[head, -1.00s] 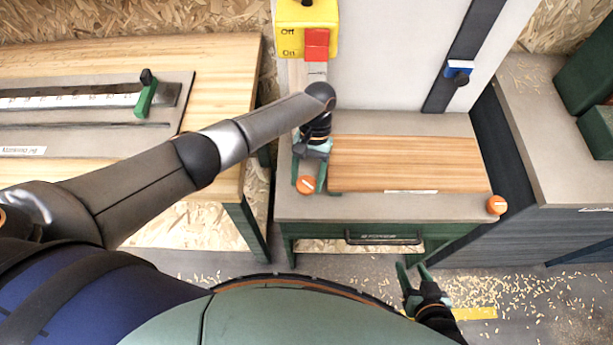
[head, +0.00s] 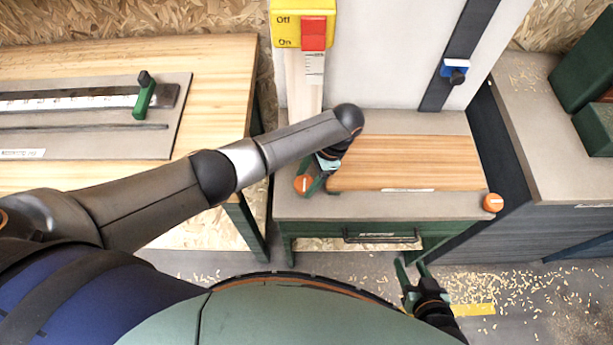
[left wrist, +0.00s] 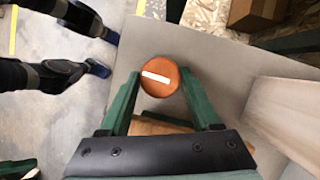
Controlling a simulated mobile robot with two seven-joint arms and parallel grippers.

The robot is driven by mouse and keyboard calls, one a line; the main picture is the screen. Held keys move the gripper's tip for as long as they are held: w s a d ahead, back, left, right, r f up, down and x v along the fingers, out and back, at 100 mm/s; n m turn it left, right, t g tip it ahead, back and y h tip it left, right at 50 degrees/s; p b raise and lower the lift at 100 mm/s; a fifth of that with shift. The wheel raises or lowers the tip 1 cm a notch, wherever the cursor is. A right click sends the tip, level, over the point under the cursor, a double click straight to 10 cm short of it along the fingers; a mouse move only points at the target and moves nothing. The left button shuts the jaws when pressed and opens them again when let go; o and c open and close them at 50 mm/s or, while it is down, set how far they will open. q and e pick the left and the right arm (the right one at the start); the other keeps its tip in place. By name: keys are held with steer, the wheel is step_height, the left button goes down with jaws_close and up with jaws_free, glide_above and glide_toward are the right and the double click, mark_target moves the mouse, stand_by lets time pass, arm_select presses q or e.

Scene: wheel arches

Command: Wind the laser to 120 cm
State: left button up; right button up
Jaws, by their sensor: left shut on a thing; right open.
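My left gripper (head: 317,183) is shut on an orange knob (head: 304,184) at the front left corner of the grey bench. In the left wrist view the round knob (left wrist: 160,77), with a white bar across its top, sits between my green fingers. A second orange knob (head: 493,203) is at the front right corner. A yellow box (head: 287,30) marked Off and On, with a red block (head: 313,36), is at the back left, above a white marked strip (head: 314,68). The strip's figures are too small to read. I cannot tell which part is the laser. My right gripper (head: 410,272) is open and empty, low in front of the bench.
A wooden board (head: 410,163) lies on the grey bench (head: 375,206). A dark upright rail (head: 467,45) behind carries a blue slider (head: 454,70). A wooden table (head: 215,90) with a ruler plate stands left, a grey cabinet (head: 560,160) right. Shavings litter the floor.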

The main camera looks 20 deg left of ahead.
arm_select(q)
steer(key=m+t, duration=0.1)
steer(key=m, duration=0.4)
steer(key=shift+s+t+y, duration=0.1)
steer(key=shift+t+y, duration=0.2)
steer(key=shift+t, duration=0.1)
stand_by(0.3)
steer(key=o, duration=1.4)
steer(key=shift+d+r, duration=0.1)
steer(key=v, duration=1.1)
steer(key=shift+d+r, duration=0.1)
steer(key=shift+r, duration=0.1)
steer(key=shift+d+r, duration=0.15)
steer(key=shift+r, duration=0.25)
steer(key=shift+s, duration=0.1)
